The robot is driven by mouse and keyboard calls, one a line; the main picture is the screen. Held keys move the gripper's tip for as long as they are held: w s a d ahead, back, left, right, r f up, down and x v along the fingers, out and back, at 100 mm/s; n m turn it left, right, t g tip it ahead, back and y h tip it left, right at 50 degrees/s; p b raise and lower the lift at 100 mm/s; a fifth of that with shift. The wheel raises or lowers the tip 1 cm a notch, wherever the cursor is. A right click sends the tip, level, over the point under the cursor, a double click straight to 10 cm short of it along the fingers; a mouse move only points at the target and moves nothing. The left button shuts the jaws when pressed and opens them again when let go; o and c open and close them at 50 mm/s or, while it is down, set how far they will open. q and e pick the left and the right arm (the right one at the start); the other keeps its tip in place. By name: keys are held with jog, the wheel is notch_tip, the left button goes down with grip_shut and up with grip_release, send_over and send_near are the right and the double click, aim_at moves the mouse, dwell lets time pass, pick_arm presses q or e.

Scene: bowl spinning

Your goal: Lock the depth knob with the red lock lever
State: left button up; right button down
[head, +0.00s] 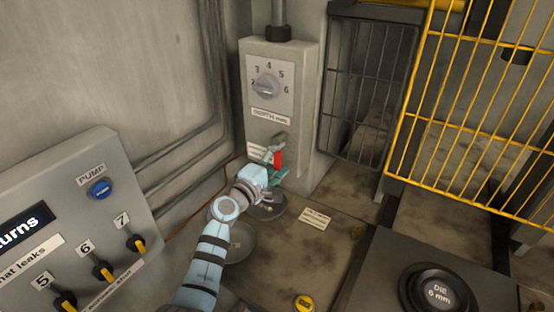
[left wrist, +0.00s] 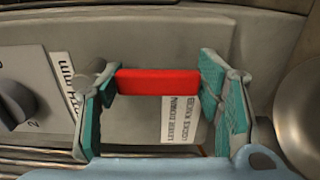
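The grey depth knob (head: 266,85) sits on the upper face of a grey wall box, on a dial numbered 2 to 6. The red lock lever (head: 278,158) is lower on the same box, below the depth label, hanging down from a grey pivot. My left gripper (head: 274,165) is at the lever with its fingers apart. In the left wrist view the red lever (left wrist: 158,82) spans the gap between the teal finger pads, one near its pivot, one near its free end. I cannot tell whether they touch it. Part of the knob (left wrist: 14,104) shows there. My right gripper is not in view.
A panel (head: 130,185) with a blue pump button and several yellow-black switches stands at the left. A yellow cage (head: 470,110) is at the right. A dark round die (head: 437,292) lies front right. Round metal discs (head: 238,243) lie beneath my left arm.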

pick_arm(q)
jog(key=o, duration=0.3)
jog(key=shift+a, duration=0.1)
jog(key=v, duration=1.2)
